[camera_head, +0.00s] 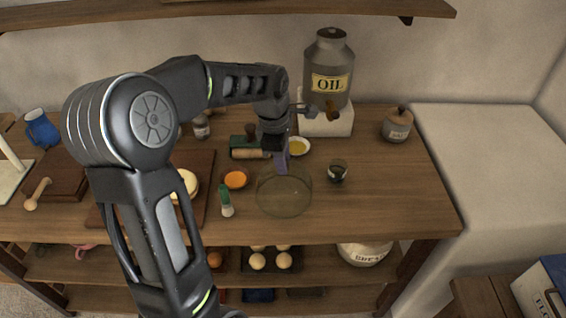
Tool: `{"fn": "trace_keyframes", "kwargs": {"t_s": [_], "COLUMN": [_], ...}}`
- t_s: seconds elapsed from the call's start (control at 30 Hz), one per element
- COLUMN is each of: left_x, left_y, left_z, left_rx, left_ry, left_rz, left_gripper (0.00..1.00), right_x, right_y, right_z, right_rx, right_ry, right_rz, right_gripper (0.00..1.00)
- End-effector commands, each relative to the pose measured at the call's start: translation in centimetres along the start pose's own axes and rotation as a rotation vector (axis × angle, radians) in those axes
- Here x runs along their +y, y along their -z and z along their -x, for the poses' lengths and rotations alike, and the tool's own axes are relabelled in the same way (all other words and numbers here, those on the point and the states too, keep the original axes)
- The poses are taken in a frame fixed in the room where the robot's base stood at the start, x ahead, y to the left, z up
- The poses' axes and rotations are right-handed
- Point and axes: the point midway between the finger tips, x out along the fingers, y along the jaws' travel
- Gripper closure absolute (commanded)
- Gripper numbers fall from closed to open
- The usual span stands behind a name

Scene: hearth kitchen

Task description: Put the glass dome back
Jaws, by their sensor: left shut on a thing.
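The glass dome (284,198) is clear and faintly tinted, and shows at the front middle of the wooden table. My left gripper (281,162) comes down over it and is shut on its top. The dome looks upright; I cannot tell whether its rim touches the table. A pale round food (186,184), perhaps cheese or cake, sits uncovered on a wooden board (203,208) left of the dome, partly hidden by my left arm. My right gripper is not in view.
An orange dish (235,179) and a green-capped shaker (226,203) stand just left of the dome. A small dark glass jar (337,171) is on its right. The oil can (329,75) stands behind on a white block. The table's right front is clear.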

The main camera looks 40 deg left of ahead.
Motion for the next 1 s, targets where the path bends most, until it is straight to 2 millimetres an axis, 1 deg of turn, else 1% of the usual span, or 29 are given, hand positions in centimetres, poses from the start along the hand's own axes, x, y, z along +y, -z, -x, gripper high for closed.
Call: {"fn": "trace_keyframes", "kwargs": {"t_s": [0.13, 0.37, 0.5, 0.53, 0.77, 0.8, 1.0], "left_x": [-0.2, -0.2, -0.2, -0.3, -0.2, -0.2, -0.2], "left_y": [0.2, 0.1, 0.2, 0.2, 0.2, 0.2, 0.2], "left_z": [-1.4, -1.5, -1.9, -1.9, -1.8, -1.8, -1.8], "left_rx": [0.000, 0.000, 0.000, 0.000, 0.000, 0.000, 0.000], "left_ry": [0.000, -0.003, -0.002, -0.001, -0.001, -0.001, -0.001], "left_rz": [0.000, 0.000, 0.000, 0.000, 0.000, 0.000, 0.000], "left_gripper": [1.00, 1.00, 1.00, 0.72, 0.53, 0.52, 0.52], "right_x": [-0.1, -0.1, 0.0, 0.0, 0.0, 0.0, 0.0], "right_y": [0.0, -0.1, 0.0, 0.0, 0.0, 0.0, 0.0], "right_z": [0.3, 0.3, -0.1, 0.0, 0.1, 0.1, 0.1], "right_rx": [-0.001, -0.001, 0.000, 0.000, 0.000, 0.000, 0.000], "right_ry": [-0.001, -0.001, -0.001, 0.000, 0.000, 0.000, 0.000], "right_rz": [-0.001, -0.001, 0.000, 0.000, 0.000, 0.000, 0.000], "right_gripper": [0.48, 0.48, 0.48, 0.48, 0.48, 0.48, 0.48]}}
